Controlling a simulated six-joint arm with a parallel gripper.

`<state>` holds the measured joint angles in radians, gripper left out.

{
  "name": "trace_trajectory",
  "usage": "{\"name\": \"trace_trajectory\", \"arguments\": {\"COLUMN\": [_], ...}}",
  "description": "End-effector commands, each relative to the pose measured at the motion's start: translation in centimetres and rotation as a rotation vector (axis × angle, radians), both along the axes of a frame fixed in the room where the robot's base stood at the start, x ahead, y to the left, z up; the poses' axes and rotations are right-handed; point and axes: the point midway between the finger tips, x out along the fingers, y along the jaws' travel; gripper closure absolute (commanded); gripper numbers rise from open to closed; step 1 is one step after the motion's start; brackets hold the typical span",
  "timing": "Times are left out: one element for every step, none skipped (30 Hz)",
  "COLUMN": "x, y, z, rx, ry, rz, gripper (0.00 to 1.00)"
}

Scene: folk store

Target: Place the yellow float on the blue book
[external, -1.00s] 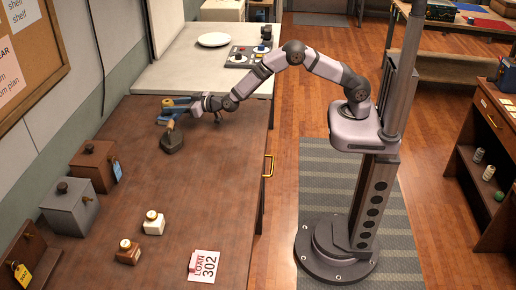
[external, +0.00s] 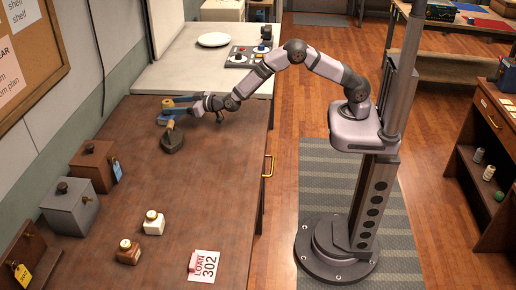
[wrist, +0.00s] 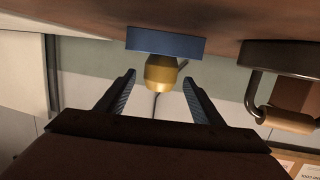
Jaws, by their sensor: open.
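The blue book (wrist: 165,42) shows as a blue block against the brown counter, which is at the top of the inverted wrist view. The yellow float (wrist: 160,72) is upright on the book, touching it. My gripper (wrist: 159,78) is open, with one finger on each side of the float and a visible gap on both sides. In the external view my gripper (external: 174,107) is low over the far end of the brown counter. There the fingers and the dark iron crowd the spot, and I cannot make out the float clearly.
A dark iron (external: 172,144) with a wooden handle stands close to my gripper and shows at the right of the wrist view (wrist: 285,58). Two lidded boxes, brown (external: 94,165) and grey (external: 70,207), and two small jars stand nearer. The counter's middle is clear.

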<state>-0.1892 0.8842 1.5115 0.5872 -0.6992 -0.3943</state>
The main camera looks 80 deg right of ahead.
Motion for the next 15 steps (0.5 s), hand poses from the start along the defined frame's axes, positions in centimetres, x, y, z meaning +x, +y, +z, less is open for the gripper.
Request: {"name": "trace_trajectory", "arguments": {"x": [-0.5, -0.8, -1.2, -1.5, -1.9, -2.5, -2.9, -3.4, -4.0, -4.4, -4.9, -5.5, -6.0, -6.4, -7.0], "y": [0.2, 0.3, 0.3, 0.4, 0.5, 0.5, 0.6, 0.7, 0.8, 0.9, 1.0, 1.1, 1.2, 1.3, 1.4], "z": [0.0, 0.1, 0.2, 0.3, 0.3, 0.4, 0.5, 0.6, 0.8, 0.8, 0.9, 1.0, 1.2, 1.2, 1.4], "rx": [0.0, -0.001, 0.0, -0.001, 0.0, 0.001, 0.001, 0.0, 0.0, 0.0, 0.001, -0.001, -0.001, 0.0, 0.001], "ry": [0.001, 0.0, 0.001, 0.0, 0.0, 0.001, 0.0, 0.0, -0.001, 0.001, 0.0, -0.001, -0.001, 0.0, 0.0], "rz": [0.002, 0.002, 0.002, 0.002, 0.002, 0.002, 0.002, 0.002, 0.002, 0.003, 0.003, 0.003, 0.003, 0.003, 0.003], "gripper": [0.39, 0.39, 0.39, 0.39, 0.39, 0.39, 0.39, 0.39, 0.39, 0.39, 0.39, 0.39, 0.39, 0.39, 0.39]}}
